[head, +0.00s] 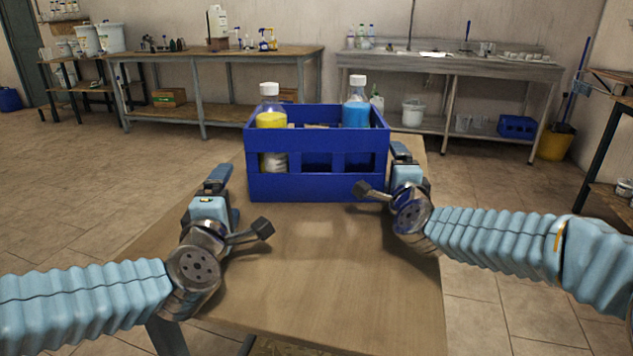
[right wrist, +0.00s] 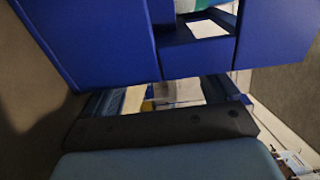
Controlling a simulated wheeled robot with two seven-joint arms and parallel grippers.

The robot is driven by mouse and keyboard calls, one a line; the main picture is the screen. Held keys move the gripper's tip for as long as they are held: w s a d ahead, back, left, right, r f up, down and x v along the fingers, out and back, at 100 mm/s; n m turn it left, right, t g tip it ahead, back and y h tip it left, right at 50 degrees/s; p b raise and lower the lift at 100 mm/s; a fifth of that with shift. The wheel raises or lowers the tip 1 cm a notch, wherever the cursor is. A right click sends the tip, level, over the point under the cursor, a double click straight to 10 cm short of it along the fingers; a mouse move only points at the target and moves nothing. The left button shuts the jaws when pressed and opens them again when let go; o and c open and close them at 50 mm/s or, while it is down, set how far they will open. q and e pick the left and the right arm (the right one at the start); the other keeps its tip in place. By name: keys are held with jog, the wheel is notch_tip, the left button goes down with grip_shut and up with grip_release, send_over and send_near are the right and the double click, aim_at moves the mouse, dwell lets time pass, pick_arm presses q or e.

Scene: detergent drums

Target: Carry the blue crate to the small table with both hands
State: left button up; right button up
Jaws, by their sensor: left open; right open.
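The blue crate (head: 318,187) stands upright on the wooden table (head: 300,270) in front of me. It holds a bottle with yellow contents (head: 271,120) and a bottle with blue contents (head: 356,113), both white-capped. My left gripper (head: 218,180) is open and empty, left of the crate and nearer to me, with a gap between. My right gripper (head: 402,157) is open at the crate's right side, close to its front right corner. In the right wrist view the crate wall (right wrist: 85,40) fills the top, just beyond a dark finger; I cannot tell whether they touch.
A long bench (head: 220,54) with bottles stands at the back left, and a sink counter (head: 450,63) at the back right. A yellow bucket (head: 555,143) stands right of it. Another table's edge shows at far right. Floor on the left is clear.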

jog(key=s, duration=1.1)
jog(key=shift+r, duration=0.1)
jog(key=shift+s, duration=0.5)
jog(key=shift+s, duration=0.1)
